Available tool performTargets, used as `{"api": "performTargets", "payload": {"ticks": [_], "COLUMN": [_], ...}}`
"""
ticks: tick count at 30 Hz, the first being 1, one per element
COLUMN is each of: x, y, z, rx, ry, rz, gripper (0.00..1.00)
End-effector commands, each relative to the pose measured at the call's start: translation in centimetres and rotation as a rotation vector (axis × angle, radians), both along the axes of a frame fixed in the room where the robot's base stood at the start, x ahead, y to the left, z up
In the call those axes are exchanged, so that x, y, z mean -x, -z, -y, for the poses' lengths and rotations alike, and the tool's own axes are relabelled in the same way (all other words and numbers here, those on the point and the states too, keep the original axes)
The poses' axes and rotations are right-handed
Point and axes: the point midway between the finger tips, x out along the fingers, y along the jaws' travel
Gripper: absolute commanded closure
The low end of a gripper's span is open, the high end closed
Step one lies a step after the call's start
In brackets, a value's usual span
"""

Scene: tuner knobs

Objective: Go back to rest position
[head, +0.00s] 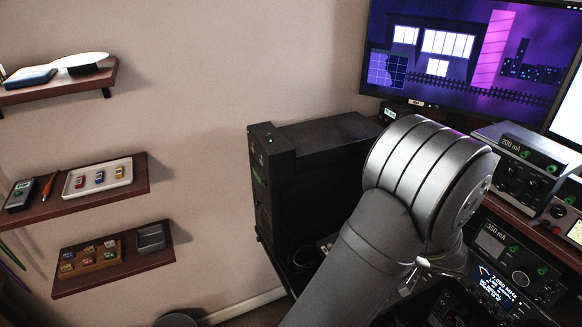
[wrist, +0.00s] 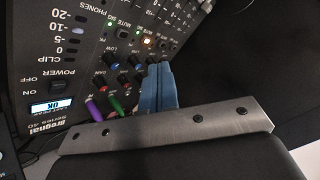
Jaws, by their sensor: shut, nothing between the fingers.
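My gripper (wrist: 158,70) shows in the wrist view as two blue fingers pressed together, with nothing between them. The fingertips are in front of a dark mixer panel (wrist: 72,62), close to its rows of small knobs. I cannot tell whether they touch the panel. In the head view my arm reaches up from the bottom and bends to the right, and it hides the gripper there.
A dark cabinet (head: 262,185) stands left of my arm. Radio units crowd the right side, one reading 200 mA (head: 520,165) and one reading 350 mA (head: 510,262). A monitor (head: 460,55) is above. Wall shelves hang left; the wall between is clear.

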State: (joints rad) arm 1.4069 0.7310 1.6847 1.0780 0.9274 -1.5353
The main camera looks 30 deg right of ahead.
Motion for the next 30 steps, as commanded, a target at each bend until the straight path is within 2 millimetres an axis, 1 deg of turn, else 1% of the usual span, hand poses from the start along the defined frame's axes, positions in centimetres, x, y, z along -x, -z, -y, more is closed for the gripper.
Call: {"api": "performTargets", "payload": {"ticks": [2,3,10,15,26,30], "x": [0.0,0.0,0.0,0.0,0.0,0.0], "y": [0.7,0.4,-2.8,-4.4,-4.3,-3.5], "z": [0.1,0.1,-0.2,-0.4,-0.5,-0.4], "rx": [-0.002,0.002,0.004,0.003,0.001,-0.002], "ry": [0.000,0.000,-0.001,0.000,-0.006,-0.003], "rz": [0.000,0.000,0.001,0.000,-0.005,-0.003], "gripper": [1.00,1.00,1.00,1.00,1.00,1.00]}}
